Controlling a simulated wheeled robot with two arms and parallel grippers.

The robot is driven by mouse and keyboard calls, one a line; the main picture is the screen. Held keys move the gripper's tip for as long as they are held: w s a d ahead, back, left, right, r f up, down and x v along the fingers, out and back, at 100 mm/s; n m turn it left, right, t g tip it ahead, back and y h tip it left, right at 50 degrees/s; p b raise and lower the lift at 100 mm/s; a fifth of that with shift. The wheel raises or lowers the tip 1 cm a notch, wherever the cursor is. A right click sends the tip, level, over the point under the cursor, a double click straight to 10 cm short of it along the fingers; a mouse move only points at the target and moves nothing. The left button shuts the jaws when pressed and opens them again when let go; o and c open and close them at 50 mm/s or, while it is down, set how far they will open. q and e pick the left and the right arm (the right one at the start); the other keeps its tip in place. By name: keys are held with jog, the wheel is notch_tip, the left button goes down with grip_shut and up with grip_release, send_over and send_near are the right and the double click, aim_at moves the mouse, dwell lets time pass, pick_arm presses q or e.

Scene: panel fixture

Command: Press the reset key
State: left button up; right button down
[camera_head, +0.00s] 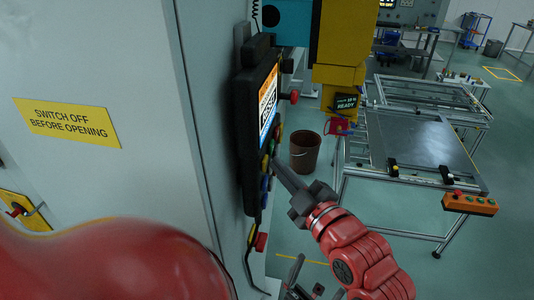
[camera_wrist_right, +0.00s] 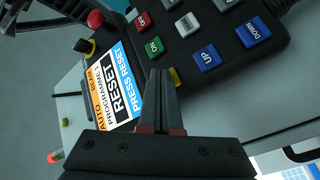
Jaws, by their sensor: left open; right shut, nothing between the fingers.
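The black control pendant (camera_head: 250,170) hangs on the grey cabinet side, with a lit screen (camera_head: 268,100) and a column of coloured keys. In the right wrist view its screen (camera_wrist_right: 117,85) reads "RESET" and "PRESS RESET". A yellow key (camera_wrist_right: 174,76) is partly hidden behind the fingertips, its label unreadable. Beside it are a green ON key (camera_wrist_right: 154,47) and a blue UP key (camera_wrist_right: 207,57). My right gripper (camera_head: 276,165) is shut and empty, its tips at the keys; contact cannot be told. It also shows in the wrist view (camera_wrist_right: 161,74). My left gripper (camera_head: 307,283) is open, low down.
A red knob (camera_head: 294,97) sticks out beside the pendant, and another red button (camera_head: 261,241) sits below it. A yellow sign (camera_head: 68,122) is on the cabinet. A brown bucket (camera_head: 305,152) and a metal frame table (camera_head: 425,145) stand to the right.

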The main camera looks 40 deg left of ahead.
jog(key=shift+s+a+b, duration=0.2)
jog(key=shift+a+b, duration=0.05)
jog(key=shift+b, duration=0.05)
dwell(0.5)
jog(key=shift+w+d+b, duration=0.45)
jog(key=shift+d+b, duration=0.3)
jog(key=shift+b, duration=0.15)
jog(key=shift+w+d+b, duration=0.45)
jog(key=shift+d+b, duration=0.25)
jog(key=shift+w+d+b, duration=0.4)
jog(key=shift+d+b, duration=0.25)
jog(key=shift+d, duration=0.05)
jog(key=shift+w+d+b, duration=0.45)
jog(key=shift+d+b, duration=0.25)
